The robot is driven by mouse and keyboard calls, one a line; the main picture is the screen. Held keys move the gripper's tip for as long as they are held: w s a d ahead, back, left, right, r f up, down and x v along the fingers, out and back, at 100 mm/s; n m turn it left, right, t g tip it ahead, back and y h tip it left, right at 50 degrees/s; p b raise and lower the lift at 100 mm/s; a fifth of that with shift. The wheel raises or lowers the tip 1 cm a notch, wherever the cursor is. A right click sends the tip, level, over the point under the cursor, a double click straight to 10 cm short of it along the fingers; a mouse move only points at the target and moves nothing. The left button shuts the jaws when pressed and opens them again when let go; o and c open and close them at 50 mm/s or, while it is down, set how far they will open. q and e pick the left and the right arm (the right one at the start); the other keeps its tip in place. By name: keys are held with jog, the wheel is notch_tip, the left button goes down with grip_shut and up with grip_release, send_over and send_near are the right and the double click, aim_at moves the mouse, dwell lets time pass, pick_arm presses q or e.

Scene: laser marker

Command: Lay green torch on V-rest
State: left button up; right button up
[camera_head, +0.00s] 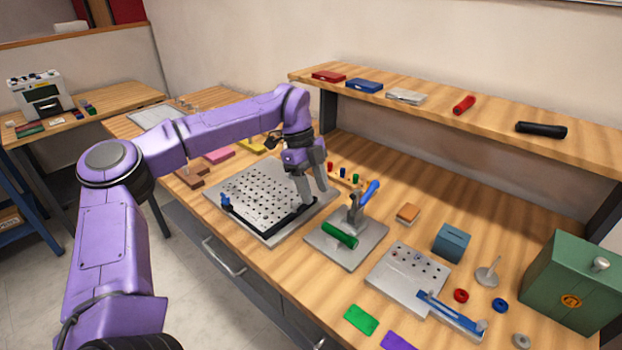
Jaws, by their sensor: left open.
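The green torch (339,235) lies on its side on the grey plate (350,256) that carries a blue-handled toggle clamp (366,197). It is in front of the clamp's upright. A V-rest is not clearly distinguishable; I cannot tell whether one is under the torch. My left gripper (315,191) is open and empty, fingers pointing down near the right side of the perforated plate (232,219). It is behind and to the left of the torch, apart from it. My right gripper is not in view.
The shelf (430,112) above holds a red torch (464,104) and a black torch (541,130). A holed plate with a blue bar (407,278), a blue-grey box (451,242) and a green box (575,280) stand to the right. The front bench edge is mostly clear.

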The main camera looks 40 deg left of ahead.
pick_arm(q)
jog(key=v, duration=0.3)
jog(key=shift+a+r, duration=0.15)
jog(key=shift+r, duration=0.2)
jog(key=shift+f, duration=0.1)
dwell(1.3)
